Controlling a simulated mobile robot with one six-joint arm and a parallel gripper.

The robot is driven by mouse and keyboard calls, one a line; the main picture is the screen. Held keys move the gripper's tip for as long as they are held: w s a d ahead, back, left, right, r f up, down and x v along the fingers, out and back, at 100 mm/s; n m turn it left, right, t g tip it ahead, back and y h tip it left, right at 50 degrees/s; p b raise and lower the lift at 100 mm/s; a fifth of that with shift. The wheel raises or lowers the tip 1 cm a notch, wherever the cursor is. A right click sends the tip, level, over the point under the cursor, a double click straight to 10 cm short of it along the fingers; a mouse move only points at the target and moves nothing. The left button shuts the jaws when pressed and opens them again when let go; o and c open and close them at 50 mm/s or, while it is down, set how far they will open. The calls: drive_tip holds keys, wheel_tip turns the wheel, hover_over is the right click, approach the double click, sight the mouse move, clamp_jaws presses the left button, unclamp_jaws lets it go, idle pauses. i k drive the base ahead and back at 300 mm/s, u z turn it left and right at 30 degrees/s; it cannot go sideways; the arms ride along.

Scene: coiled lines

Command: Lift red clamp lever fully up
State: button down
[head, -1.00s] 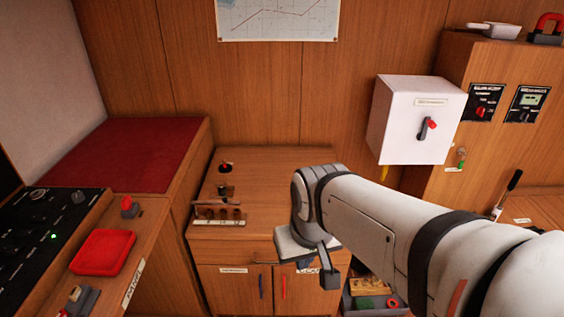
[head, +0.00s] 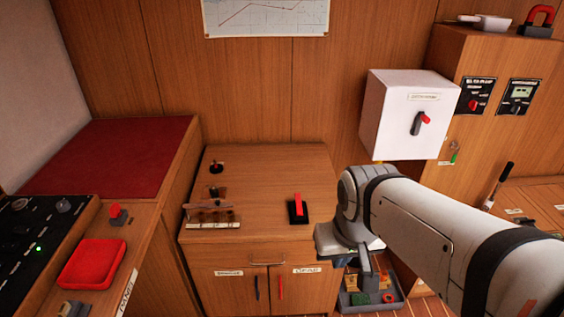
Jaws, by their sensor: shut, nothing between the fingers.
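A red lever (head: 298,206) on a small black base (head: 298,219) is on the right part of the wooden cabinet top (head: 265,185). It looks like the clamp lever. Its red bar extends from the base toward the top of the picture; its exact tilt is hard to tell from this angle. My gripper (head: 371,284) is to the right of the lever and closer to the camera, beside the cabinet's front right corner. It points downward, is shut and empty, and is clear of the lever.
A wooden rack (head: 212,217) and a dark upright piece (head: 216,168) stand on the left of the cabinet top. A white box (head: 395,105) with a red-tipped handle hangs behind my arm. A grey tray (head: 347,300) of small items is below my gripper. A red tray (head: 92,262) lies left.

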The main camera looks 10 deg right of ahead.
sight(297, 196)
drive_tip(key=z, duration=0.05)
drive_tip(key=k, duration=0.6)
drive_tip(key=z, duration=0.25)
drive_tip(key=i, duration=1.5)
drive_tip(key=z, duration=0.3)
